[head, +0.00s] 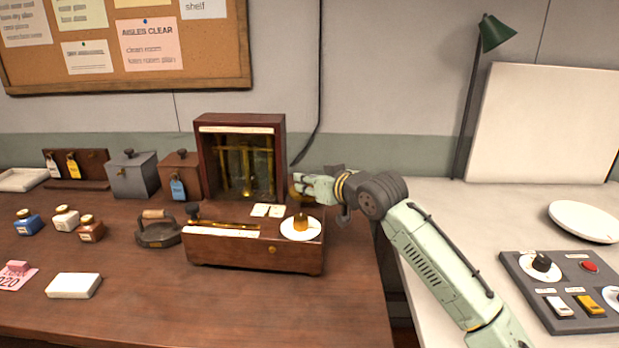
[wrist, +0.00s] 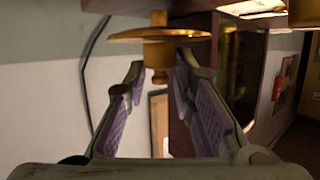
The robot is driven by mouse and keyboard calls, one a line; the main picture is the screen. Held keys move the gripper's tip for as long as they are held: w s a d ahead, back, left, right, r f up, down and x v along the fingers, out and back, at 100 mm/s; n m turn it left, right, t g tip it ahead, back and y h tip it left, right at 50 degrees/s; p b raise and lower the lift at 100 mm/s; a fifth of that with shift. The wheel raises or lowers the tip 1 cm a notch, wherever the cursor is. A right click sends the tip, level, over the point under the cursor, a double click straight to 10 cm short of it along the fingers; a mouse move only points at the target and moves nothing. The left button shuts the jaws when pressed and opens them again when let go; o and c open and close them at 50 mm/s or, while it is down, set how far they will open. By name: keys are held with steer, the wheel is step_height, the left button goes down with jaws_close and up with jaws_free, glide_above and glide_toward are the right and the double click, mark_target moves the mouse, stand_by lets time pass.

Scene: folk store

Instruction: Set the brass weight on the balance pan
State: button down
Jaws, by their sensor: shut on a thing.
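My gripper (head: 301,188) is beside the lower right of the glass-fronted balance case (head: 203,160), above the wooden box (head: 215,250). It is shut on a brass piece with a broad disc and a small knob, which I take to be the brass weight (wrist: 160,36). The knob lies between the fingertips in the wrist view (wrist: 158,75). Below the gripper, a white round pan (head: 287,233) sits on the right of the box and bears another brass piece (head: 301,223). Whether the held weight touches anything is unclear.
A flat iron (head: 158,232), small bottles (head: 65,218) and a white block (head: 73,286) stand to the left. Two lidded boxes (head: 132,177) (head: 181,168) stand behind. A control panel (head: 560,290) lies on the right table.

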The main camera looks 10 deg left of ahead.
steer(key=shift+f, duration=0.15)
steer(key=c, duration=1.4)
jaws_free()
steer(key=shift+o, duration=0.2)
steer(key=shift+r, duration=0.2)
steer(key=shift+s+d, duration=0.25)
steer(key=b+v, duration=0.3)
steer(key=v, duration=0.8)
steer(key=shift+b, duration=0.3)
steer(key=shift+s+d+r, duration=0.1)
